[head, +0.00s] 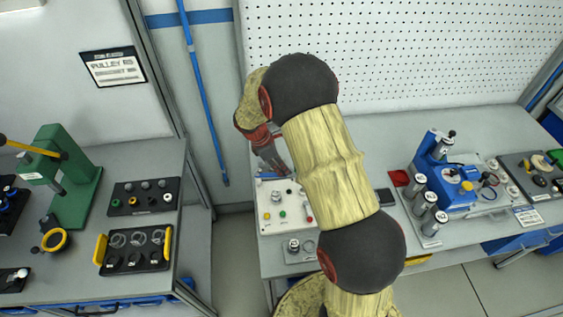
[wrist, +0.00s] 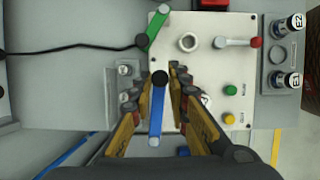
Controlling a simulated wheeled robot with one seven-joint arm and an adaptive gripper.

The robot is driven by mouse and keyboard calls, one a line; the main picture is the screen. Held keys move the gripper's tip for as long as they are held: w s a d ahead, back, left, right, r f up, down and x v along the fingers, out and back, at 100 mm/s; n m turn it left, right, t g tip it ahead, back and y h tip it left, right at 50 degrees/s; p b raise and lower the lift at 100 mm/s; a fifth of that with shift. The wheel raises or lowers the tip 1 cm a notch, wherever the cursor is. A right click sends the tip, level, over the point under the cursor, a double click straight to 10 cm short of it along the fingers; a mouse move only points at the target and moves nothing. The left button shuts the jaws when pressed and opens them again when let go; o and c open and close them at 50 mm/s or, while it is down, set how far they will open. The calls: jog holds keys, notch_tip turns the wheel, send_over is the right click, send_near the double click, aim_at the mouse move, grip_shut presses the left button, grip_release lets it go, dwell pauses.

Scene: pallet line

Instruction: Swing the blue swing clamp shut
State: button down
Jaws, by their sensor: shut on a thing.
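The blue swing clamp (wrist: 156,125) shows in the wrist view as a narrow blue bar with a black knob at its upper end and a pale round end below. It lies over the left edge of a white panel (wrist: 205,75). My gripper (wrist: 161,82) has one finger on each side of the bar and is shut on the clamp near its black knob. The exact contact is partly hidden by the fingers. In the head view my gripper (head: 272,160) reaches down at the back of the white panel (head: 267,222), and the clamp is not clear there.
In the wrist view a green lever (wrist: 157,28) stands above the clamp, with a black cable at its left. A red-tipped lever (wrist: 240,42) and green and yellow buttons are to the right. In the head view a blue fixture (head: 455,188) stands on the bench at right.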

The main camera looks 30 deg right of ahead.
jog(key=shift+s+a+m+g+y+p, duration=0.45)
jog(key=shift+s+a+m, duration=0.4)
jog(key=shift+m, duration=0.7)
jog(key=shift+s+a+m+g+y+p, duration=0.5)
jog(key=shift+a+m, duration=0.6)
jog(key=shift+m, duration=0.5)
jog(key=shift+s+a+m+g+y+p, duration=0.4)
jog(key=shift+s+a+m, duration=0.5)
jog(key=shift+m, duration=0.65)
jog(key=shift+a, duration=0.15)
jog(key=c, duration=1.8)
grip_release()
jog(key=shift+o, duration=0.4)
jog(key=v, duration=1.2)
jog(key=shift+w+a+f, duration=0.1)
jog(key=shift+a, duration=0.05)
